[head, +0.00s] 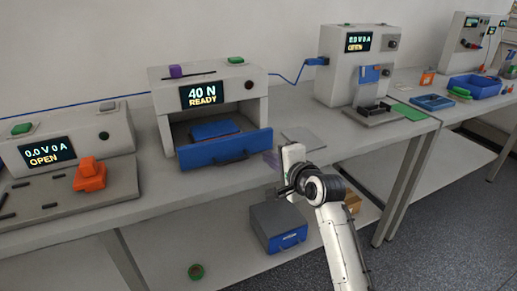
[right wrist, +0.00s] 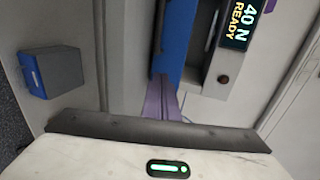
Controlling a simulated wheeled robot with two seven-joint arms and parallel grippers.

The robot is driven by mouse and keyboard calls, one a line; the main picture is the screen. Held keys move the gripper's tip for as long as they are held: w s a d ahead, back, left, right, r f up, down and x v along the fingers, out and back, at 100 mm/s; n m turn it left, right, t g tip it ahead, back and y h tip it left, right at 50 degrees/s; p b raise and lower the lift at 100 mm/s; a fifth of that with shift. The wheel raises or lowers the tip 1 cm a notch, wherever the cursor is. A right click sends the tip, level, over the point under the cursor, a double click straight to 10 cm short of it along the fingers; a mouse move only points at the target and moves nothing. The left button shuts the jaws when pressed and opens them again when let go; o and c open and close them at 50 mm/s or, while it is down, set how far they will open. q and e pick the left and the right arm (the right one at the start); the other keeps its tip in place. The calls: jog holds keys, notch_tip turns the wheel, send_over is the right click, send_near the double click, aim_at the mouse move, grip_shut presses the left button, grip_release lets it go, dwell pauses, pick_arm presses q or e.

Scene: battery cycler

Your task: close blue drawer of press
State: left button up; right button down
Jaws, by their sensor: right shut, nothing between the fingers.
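The press (head: 165,88) is a white box on the bench with a display reading "40 N READY". Its blue drawer (head: 226,150) stands out in front of the opening, with a blue piece (head: 214,130) lying behind its front panel. My right gripper (head: 271,160) is shut and empty, its purple fingers just right of the drawer front's right end. In the right wrist view the shut purple fingertips (right wrist: 160,90) are close by the blue drawer front (right wrist: 174,40). I cannot tell whether they touch it. My left gripper is not in view.
Left of the press is a unit (head: 65,140) reading "OPEN" with an orange piece (head: 90,175). A grey box with a blue front (head: 280,228) sits on the lower shelf.

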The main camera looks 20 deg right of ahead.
aim_at(253, 145)
jog(key=x, duration=0.7)
jog(key=shift+r, duration=0.35)
jog(key=shift+w, duration=0.6)
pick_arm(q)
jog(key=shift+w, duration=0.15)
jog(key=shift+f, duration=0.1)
